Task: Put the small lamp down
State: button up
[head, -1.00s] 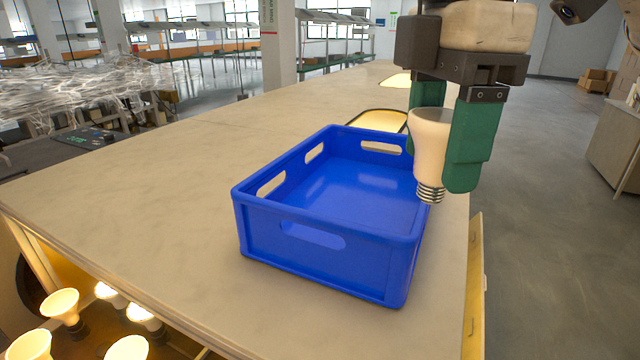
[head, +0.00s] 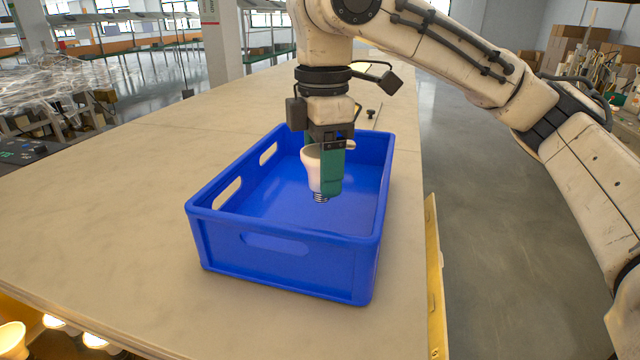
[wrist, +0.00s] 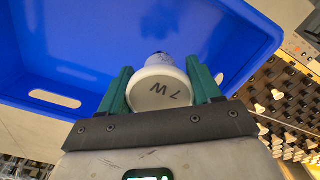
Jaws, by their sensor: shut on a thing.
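The small lamp (head: 313,167) is a white reflector bulb with a metal screw base pointing down. My gripper (head: 325,172) is shut on it, with green fingers on either side. In the head view the lamp is upright, base down, inside the outline of the blue crate (head: 283,244); whether the base touches the crate floor I cannot tell. In the wrist view the lamp's face (wrist: 158,92) reads "7W" and sits between the two green fingers, with the blue crate (wrist: 50,62) beyond. The crate looks empty apart from the lamp.
The crate stands on a long pale bench (head: 110,215), with clear bench to its left. Lit bulbs (head: 12,338) show below the bench at the lower left. A rack with several bulbs (wrist: 285,100) is at the right of the wrist view.

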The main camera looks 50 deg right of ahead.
jog(key=shift+w+d+f, duration=0.15)
jog(key=shift+w+f, duration=0.05)
jog(key=shift+w+d+f+p, duration=0.1)
jog(key=shift+f+p, duration=0.15)
jog(key=shift+f, duration=0.7)
jog(key=shift+w+d+f+p, duration=0.1)
jog(key=shift+f+p, duration=0.1)
jog(key=shift+f, duration=0.75)
jog(key=shift+f, duration=0.1)
jog(key=o, duration=1)
jog(key=shift+o, duration=0.2)
notch_tip(320, 180, up, 12)
jog(key=shift+r+b, duration=0.1)
jog(key=shift+b, duration=0.35)
